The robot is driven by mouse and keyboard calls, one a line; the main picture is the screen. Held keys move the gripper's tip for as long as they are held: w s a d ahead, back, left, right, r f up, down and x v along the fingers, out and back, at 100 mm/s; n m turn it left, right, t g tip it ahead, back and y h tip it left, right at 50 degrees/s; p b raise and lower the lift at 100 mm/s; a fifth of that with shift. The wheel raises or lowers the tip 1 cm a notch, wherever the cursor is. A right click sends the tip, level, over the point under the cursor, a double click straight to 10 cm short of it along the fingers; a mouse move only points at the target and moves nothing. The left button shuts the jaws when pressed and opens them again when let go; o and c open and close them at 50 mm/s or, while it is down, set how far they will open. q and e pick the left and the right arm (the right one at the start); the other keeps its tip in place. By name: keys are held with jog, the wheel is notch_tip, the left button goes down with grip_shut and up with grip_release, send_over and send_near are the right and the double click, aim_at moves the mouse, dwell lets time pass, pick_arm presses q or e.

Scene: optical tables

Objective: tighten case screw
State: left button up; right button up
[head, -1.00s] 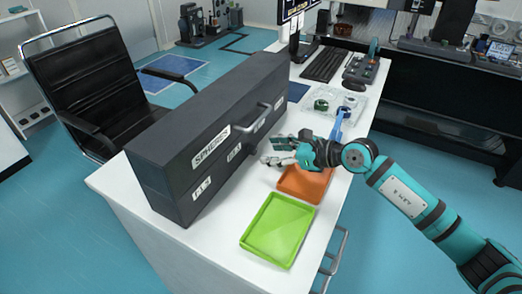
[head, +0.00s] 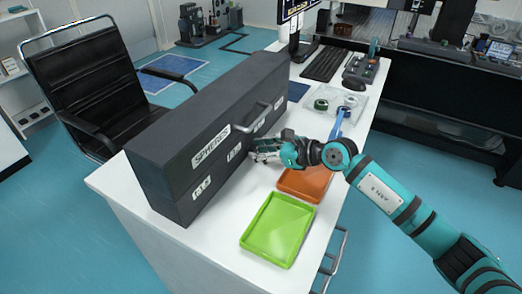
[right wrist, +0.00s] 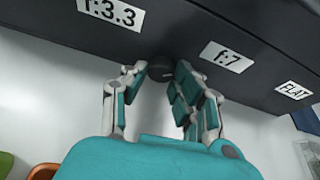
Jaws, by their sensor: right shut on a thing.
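The long black case (head: 172,168) stands on the white desk, with labels such as SPHERES on its front and a metal handle (head: 268,120). In the right wrist view, a dark round case screw (right wrist: 160,70) sits on the lower front edge of the case, between the 1:3.3 and f:7 labels. My right gripper (head: 254,148) is at the case front with its fingers pointing at it. In the right wrist view, the right gripper (right wrist: 163,76) is shut on the screw, one finger on each side. My left gripper is not in view.
An orange tray (head: 304,184) lies just below my right gripper, and a green tray (head: 277,231) is nearer the desk front. A blue tool (head: 338,122), a green ring (head: 321,104), a keyboard (head: 324,64) and a mouse stand farther back. A black chair (head: 85,80) is behind the case.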

grip_shut()
jog(key=shift+n, duration=0.3)
jog(key=shift+s+n+t+h+p, duration=0.1)
jog(key=shift+n+t+h+p, duration=0.25)
jog(key=shift+n+t, duration=0.2)
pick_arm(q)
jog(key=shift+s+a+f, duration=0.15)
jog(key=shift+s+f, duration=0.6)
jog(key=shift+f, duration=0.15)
pick_arm(e)
jog(key=shift+n+t, duration=0.35)
jog(key=shift+n, duration=0.2)
jog(key=o, duration=1)
grip_release()
jog(key=v, duration=1.2)
jog(key=shift+a+r, duration=0.1)
